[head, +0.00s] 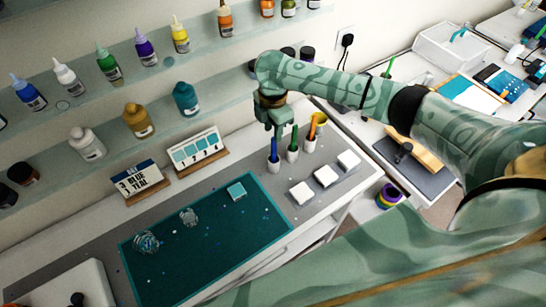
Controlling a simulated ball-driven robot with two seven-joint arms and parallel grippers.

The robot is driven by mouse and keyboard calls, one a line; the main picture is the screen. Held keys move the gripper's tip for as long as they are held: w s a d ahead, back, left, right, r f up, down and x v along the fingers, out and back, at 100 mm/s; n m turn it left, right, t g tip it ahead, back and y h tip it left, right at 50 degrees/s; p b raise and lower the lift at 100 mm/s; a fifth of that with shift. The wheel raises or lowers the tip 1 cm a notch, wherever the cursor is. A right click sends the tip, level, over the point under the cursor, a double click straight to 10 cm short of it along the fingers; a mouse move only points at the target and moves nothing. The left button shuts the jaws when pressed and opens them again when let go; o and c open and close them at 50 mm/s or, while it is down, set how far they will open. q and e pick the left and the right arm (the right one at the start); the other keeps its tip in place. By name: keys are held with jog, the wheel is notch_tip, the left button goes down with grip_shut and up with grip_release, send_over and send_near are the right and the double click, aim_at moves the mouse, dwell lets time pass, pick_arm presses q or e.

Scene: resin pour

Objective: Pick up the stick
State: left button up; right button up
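My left gripper is out of view.
A teal mat (205,248) with small pieces lies in front. White blocks (326,176) sit right of it. Small sign stands (141,180) are behind the mat. Shelves of bottles (136,120) line the wall. My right arm covers much of the right side.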

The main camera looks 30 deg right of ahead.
aim_at(274, 152)
notch_tip(274, 152, down, 3)
jog(key=shift+r, duration=0.1)
notch_tip(274, 152, down, 4)
jog(key=shift+w+d+f+b, duration=0.1)
jog(key=shift+b, duration=0.7)
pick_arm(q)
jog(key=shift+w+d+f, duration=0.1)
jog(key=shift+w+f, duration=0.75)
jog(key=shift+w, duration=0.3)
pick_arm(e)
grip_shut()
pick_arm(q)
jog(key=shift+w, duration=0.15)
